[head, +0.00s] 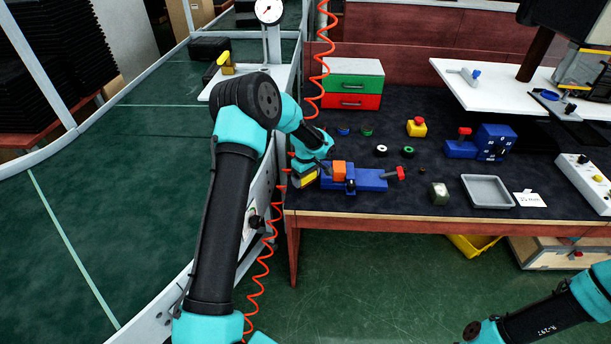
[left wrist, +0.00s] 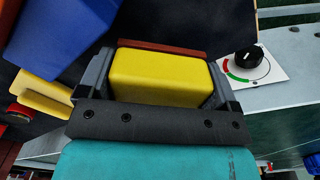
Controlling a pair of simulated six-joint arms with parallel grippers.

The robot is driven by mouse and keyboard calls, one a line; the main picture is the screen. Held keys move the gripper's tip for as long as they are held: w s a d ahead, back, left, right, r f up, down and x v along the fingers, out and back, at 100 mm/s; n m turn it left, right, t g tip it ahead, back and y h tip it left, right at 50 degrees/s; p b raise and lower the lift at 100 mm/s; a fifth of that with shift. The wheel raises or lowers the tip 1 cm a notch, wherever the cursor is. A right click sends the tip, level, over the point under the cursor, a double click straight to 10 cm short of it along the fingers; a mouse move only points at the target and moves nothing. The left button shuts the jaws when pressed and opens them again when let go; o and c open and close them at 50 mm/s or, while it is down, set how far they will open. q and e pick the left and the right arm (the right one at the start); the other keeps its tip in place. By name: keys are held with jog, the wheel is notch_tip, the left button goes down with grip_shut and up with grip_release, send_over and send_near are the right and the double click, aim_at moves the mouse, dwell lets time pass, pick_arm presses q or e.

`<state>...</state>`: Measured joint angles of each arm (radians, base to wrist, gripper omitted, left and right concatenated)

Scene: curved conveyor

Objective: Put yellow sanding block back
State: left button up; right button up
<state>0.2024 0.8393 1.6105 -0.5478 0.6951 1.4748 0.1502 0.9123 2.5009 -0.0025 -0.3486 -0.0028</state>
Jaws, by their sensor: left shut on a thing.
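The yellow sanding block (left wrist: 160,76) sits between the two fingers of my left gripper (left wrist: 158,72), which is shut on it. In the head view my left gripper (head: 306,176) is at the left front corner of the dark bench, just left of the blue vise (head: 368,180). A bit of yellow shows at its tip there. The vise holds an orange piece (head: 339,171). Whether the block touches the bench cannot be told. My right arm shows at the lower right, with its gripper out of view.
A black dial (left wrist: 248,60) is on the conveyor rail beside the gripper. A red coiled hose (head: 268,262) hangs along the bench's left edge. A grey tray (head: 487,191), a yellow box with a red button (head: 417,127) and small rings are on the bench.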

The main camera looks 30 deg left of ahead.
pick_arm(q)
jog(key=w+a, duration=0.2)
jog(key=w, duration=0.2)
jog(key=shift+w+a+f, duration=0.2)
jog(key=shift+a+f, duration=0.05)
jog(key=shift+a, duration=0.15)
jog(key=shift+f, duration=0.1)
jog(key=shift+f, duration=1.65)
jog(key=shift+f, duration=0.2)
jog(key=o, duration=0.8)
jog(key=shift+r, duration=0.1)
notch_tip(320, 180, up, 12)
jog(key=shift+r, duration=0.1)
